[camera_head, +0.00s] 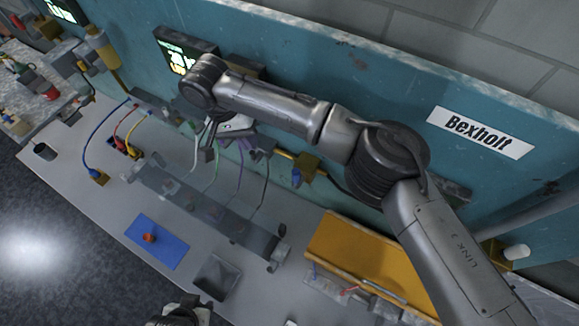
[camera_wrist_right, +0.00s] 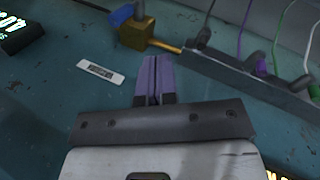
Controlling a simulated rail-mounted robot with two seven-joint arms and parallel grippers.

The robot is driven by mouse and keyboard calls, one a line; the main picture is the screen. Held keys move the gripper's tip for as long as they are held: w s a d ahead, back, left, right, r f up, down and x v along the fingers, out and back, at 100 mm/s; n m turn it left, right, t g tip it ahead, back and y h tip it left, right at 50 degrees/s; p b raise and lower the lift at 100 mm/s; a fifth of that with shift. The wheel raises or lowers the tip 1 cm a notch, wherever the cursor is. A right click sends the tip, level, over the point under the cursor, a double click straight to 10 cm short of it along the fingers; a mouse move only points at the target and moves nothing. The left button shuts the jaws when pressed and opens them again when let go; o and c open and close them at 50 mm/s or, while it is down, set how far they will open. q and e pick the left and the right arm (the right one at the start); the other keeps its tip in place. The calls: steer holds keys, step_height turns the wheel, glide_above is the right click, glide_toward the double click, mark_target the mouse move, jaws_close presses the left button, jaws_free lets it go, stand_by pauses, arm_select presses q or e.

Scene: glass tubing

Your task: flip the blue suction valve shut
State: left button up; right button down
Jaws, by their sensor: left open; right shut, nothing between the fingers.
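The blue suction valve is a brass block (camera_head: 306,164) with a small blue lever (camera_head: 297,178), low on the teal wall, right of the cable rail. In the right wrist view its blue lever (camera_wrist_right: 122,14) and brass body (camera_wrist_right: 137,34) show at the top, left of centre. My right gripper (camera_wrist_right: 155,62) is shut and empty, its purplish fingers pointing toward the wall. It is apart from the valve, which lies beyond and slightly left of the fingertips in that view. In the head view the right hand is partly hidden under its arm. My left gripper (camera_head: 184,312) is open, cut off at the bottom edge.
A dark rail with purple, green and white cables (camera_wrist_right: 255,75) runs beside the valve. A clear glass-tubing rig (camera_head: 205,205), blue mat (camera_head: 170,252), grey bin (camera_head: 216,275) and orange panel (camera_head: 350,252) occupy the bench. A small label plate (camera_wrist_right: 100,73) is on the wall.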

mark_target(299, 174)
steer(key=shift+d+m, duration=0.1)
steer(key=shift+m, duration=0.9)
steer(key=s+d+f+p, duration=0.2)
steer(key=d+f+p, duration=0.2)
steer(key=d+f, duration=0.3)
steer(key=shift+s+f, duration=0.4)
steer(key=shift+f, duration=0.7)
steer(key=shift+d, duration=0.1)
